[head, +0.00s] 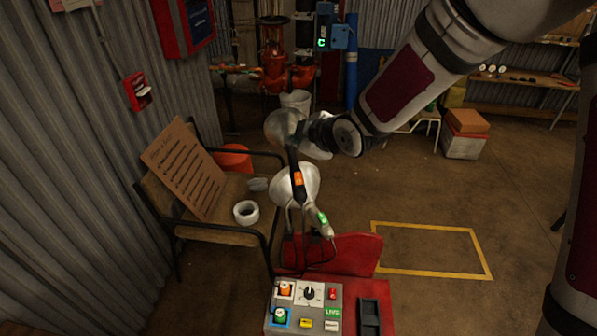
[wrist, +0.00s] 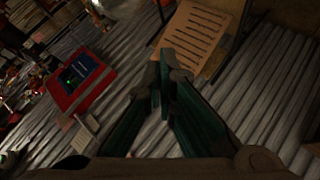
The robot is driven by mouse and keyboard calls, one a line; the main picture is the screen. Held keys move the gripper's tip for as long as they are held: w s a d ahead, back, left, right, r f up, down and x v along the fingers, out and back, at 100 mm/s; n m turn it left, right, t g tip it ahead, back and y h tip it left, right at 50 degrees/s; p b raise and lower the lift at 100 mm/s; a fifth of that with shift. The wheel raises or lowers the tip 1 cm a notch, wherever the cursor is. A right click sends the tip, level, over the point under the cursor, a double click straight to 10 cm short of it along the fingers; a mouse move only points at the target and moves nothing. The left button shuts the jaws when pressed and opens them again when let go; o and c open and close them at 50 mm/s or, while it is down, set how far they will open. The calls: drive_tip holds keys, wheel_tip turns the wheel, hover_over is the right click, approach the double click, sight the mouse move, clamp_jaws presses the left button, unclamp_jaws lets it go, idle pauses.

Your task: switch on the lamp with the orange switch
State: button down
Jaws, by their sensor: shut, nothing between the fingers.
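In the head view, a dark slim stem with an orange switch (head: 298,178) stands above the red stand, beside a pale rounded shade (head: 308,190). A similar part with a green switch (head: 322,217) hangs just below it to the right. I cannot tell whether either lamp is lit. My arm reaches in from the upper right and ends just above the orange switch, where the fingers cannot be made out. In the wrist view my gripper (wrist: 166,66) is shut and empty, its teal fingers pointing towards the corrugated wall, with no switch in that view.
A control panel (head: 318,290) with orange and green plugs, a knob and buttons sits at the bottom. A chair (head: 222,234) at the left holds a brown board (head: 184,168) and a white roll (head: 246,212). The floor inside the yellow outline (head: 430,226) is clear.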

drive_tip(key=shift+f, duration=0.1)
drive_tip(key=b, duration=0.5)
hover_over(296, 177)
drive_tip(key=f, duration=0.6)
drive_tip(key=shift+s+d+f, duration=0.1)
drive_tip(key=shift+s+f, duration=0.1)
drive_tip(key=shift+f, duration=0.2)
drive_tip(key=shift+w+f+b, duration=0.15)
drive_tip(key=shift+f+b, duration=0.7)
drive_tip(key=shift+b, duration=0.1)
drive_tip(key=shift+f, duration=0.15)
drive_tip(key=shift+f+b, duration=0.3)
drive_tip(key=shift+b, duration=0.3)
drive_tip(key=shift+w+f+b, duration=0.1)
drive_tip(key=shift+f+b, duration=0.2)
drive_tip(key=shift+b, duration=0.05)
idle(0.3)
drive_tip(key=shift+r, duration=0.1)
drive_tip(key=shift+r+p, duration=0.5)
drive_tip(key=shift+r, duration=0.25)
